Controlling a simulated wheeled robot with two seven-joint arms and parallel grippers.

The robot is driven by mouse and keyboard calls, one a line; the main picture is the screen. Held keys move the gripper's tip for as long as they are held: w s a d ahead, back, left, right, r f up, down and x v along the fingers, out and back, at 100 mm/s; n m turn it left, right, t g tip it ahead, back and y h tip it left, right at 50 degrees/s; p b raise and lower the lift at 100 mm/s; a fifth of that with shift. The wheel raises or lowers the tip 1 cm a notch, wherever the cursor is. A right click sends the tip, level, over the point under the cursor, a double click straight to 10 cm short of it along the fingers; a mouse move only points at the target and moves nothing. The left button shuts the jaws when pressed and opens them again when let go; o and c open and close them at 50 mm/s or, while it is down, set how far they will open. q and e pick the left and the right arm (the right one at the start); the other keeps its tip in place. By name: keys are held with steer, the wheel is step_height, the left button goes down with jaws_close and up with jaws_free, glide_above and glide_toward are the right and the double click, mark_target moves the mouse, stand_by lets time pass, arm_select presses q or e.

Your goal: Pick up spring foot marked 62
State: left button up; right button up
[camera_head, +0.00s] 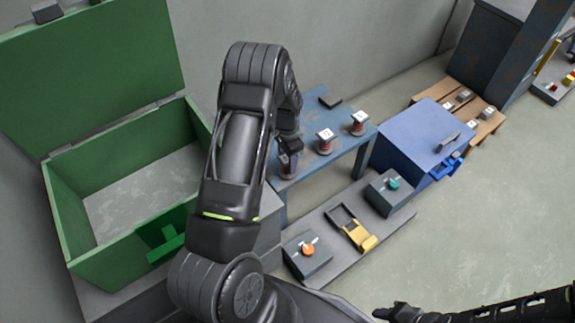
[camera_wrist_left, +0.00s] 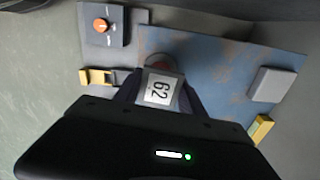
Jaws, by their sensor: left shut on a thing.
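The spring foot marked 62 (camera_wrist_left: 160,90) shows its white label in the left wrist view, between the fingers of my left gripper (camera_wrist_left: 158,92). In the head view my left gripper (camera_head: 289,146) reaches down over the left part of the blue table and is shut on this foot (camera_head: 288,168). The foot appears upright at the table top; I cannot tell whether it touches it. Two similar spring feet with white tops, one in the middle (camera_head: 325,140) and one at the right (camera_head: 359,123), stand apart on the table. My right gripper (camera_head: 392,312) is at the bottom edge, its jaws unclear.
The worn blue table (camera_head: 345,153) also holds a dark block (camera_head: 330,101). An open green chest (camera_head: 75,230) stands left. A low grey platform (camera_head: 345,212) carries an orange-knob box (camera_head: 307,255), a yellow-ended part (camera_head: 358,236) and a teal-knob box (camera_head: 390,192). A blue cabinet (camera_head: 415,130) stands right.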

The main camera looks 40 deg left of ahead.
arm_select(q)
jaws_close()
steer(key=shift+r, duration=0.25)
step_height(320, 180, up, 10)
steer(key=shift+f+p, duration=0.2)
steer(key=shift+p, duration=1)
steer(key=shift+w, duration=0.1)
